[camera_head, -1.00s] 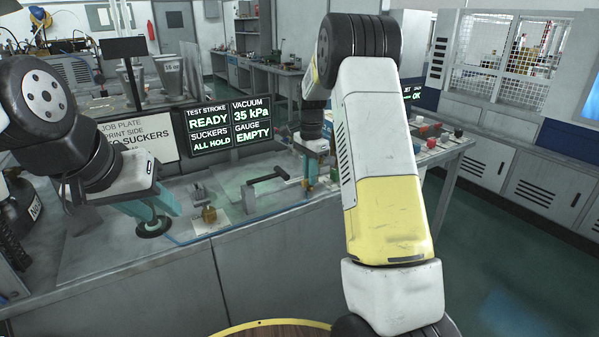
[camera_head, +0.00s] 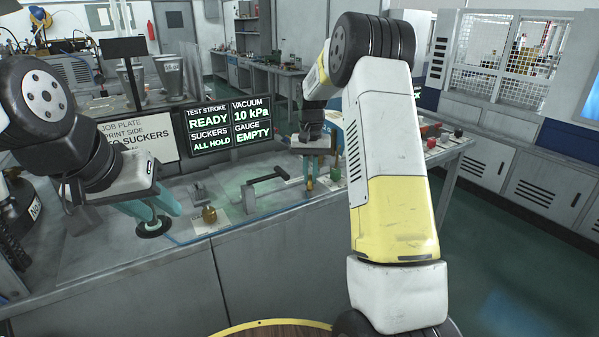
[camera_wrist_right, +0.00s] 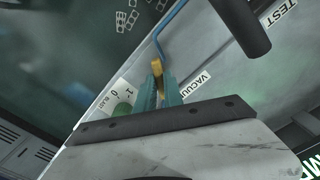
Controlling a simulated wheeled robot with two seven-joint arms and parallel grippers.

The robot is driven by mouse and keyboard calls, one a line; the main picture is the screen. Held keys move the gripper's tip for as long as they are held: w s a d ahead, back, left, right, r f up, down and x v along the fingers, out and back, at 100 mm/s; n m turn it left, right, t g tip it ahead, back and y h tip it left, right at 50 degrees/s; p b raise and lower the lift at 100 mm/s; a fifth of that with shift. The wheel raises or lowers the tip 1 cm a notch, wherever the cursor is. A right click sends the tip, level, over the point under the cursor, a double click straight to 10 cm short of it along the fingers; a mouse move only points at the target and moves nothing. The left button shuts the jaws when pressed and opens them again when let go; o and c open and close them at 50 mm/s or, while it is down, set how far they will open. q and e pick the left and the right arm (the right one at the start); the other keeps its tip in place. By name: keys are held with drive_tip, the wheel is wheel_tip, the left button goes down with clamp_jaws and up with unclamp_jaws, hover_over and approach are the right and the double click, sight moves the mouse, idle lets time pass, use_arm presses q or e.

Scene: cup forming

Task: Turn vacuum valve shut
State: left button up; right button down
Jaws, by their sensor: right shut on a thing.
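The brass-yellow vacuum valve handle (camera_wrist_right: 157,68) shows in the right wrist view, beside a label reading "VACU". My right gripper (camera_wrist_right: 161,92) has its teal fingers on either side of the handle and is shut on it. In the head view my right gripper (camera_head: 311,184) is low over the bench panel, and its fingers hide most of the valve. My left gripper (camera_head: 152,208) has its teal fingers apart above the left part of the panel, near a dark round pad (camera_head: 153,228). The screen (camera_head: 229,127) reads vacuum 10 kPa, suckers all hold, gauge empty.
A green knob (camera_wrist_right: 122,108) with a "BLAST" label is close beside my right gripper. A blue line (camera_wrist_right: 165,30) runs up to the handle.

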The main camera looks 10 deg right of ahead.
sight(310, 178)
drive_tip(key=n, duration=0.6)
drive_tip(key=shift+r+n, duration=0.1)
drive_tip(key=shift+n, duration=0.3)
idle(0.3)
drive_tip(key=c, duration=1.5)
unclamp_jaws()
drive_tip(key=shift+o, duration=0.2)
wheel_tip(310, 178, up, 7)
drive_tip(key=shift+f, duration=0.15)
drive_tip(key=shift+r, duration=0.5)
